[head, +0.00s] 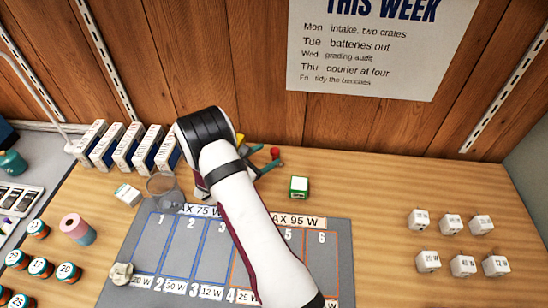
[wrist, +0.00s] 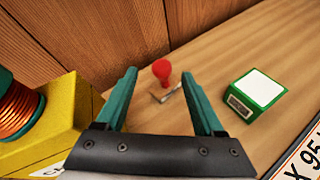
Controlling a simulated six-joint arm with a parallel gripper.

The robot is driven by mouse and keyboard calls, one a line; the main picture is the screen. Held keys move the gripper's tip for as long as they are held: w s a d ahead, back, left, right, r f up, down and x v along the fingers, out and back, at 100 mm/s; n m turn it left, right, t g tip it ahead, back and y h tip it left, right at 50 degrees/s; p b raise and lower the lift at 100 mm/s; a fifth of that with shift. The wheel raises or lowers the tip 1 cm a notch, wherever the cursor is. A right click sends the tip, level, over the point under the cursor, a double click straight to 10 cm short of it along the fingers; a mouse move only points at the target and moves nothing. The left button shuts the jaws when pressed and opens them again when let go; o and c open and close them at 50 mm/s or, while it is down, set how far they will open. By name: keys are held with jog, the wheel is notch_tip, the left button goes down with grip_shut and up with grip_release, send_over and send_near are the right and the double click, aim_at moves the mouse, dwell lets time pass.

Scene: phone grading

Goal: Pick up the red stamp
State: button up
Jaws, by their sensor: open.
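The red stamp (wrist: 162,72) stands on the wooden bench near the back wall, with a round red knob on a small brown base. In the wrist view it lies between and beyond the two teal fingers of my gripper (wrist: 160,92), which are open and apart from it. In the head view the stamp's red knob (head: 275,152) shows just past the teal fingertips of my gripper (head: 264,160). The stamp's base is mostly hidden there.
A green box with a white top (head: 299,187) stands right of the stamp. A yellow block with a copper coil (wrist: 45,120) is close on the left. The numbered grey mat (head: 340,230) lies in front, and several white cubes (head: 450,224) stand at right. The wooden wall rises behind.

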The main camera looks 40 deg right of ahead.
aim_at(272, 154)
jog(key=x, duration=0.5)
jog(key=shift+s+f, duration=0.15)
jog(key=shift+f, duration=0.05)
jog(key=shift+a, duration=0.1)
grip_shut()
